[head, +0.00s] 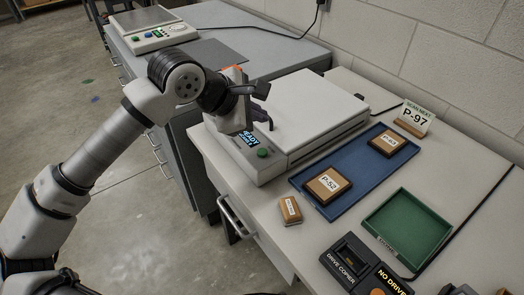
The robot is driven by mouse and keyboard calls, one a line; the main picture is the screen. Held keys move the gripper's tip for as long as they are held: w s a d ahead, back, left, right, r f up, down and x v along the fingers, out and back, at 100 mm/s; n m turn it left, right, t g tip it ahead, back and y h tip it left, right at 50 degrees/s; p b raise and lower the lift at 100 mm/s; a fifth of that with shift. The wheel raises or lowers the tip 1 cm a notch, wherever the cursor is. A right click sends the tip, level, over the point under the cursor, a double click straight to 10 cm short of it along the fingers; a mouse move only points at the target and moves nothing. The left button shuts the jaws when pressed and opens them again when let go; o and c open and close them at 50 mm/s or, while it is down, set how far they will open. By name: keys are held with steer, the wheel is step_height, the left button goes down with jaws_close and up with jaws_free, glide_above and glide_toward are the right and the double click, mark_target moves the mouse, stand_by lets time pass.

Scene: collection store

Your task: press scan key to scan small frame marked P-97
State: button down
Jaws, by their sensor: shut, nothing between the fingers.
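A flatbed scanner (312,112) with a pale lid, which looks closed, stands on the bench. Its front panel has a display (250,140) reading READY and a green key (264,152). My gripper (269,122) is shut and empty, above the panel and a little above the green key, apart from it as far as I can tell. A card (415,113) at the back right reads SCAN NEXT P-97. I see no frame that I can read as P-97; whatever lies under the lid is hidden.
A blue tray (350,184) holds frames marked P-52 (327,184) and apparently P-63 (387,141). A small wooden block (290,209) has an unclear label. An empty green tray (408,224) and a drive copier (352,262) stand at right. Another bench with a scale-like device (152,33) stands behind.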

steer(key=b, duration=0.3)
glide_above(258, 153)
step_height(258, 153, down, 6)
steer(key=shift+f, duration=0.2)
steer(key=shift+f+b, duration=0.5)
steer(key=shift+b, duration=0.15)
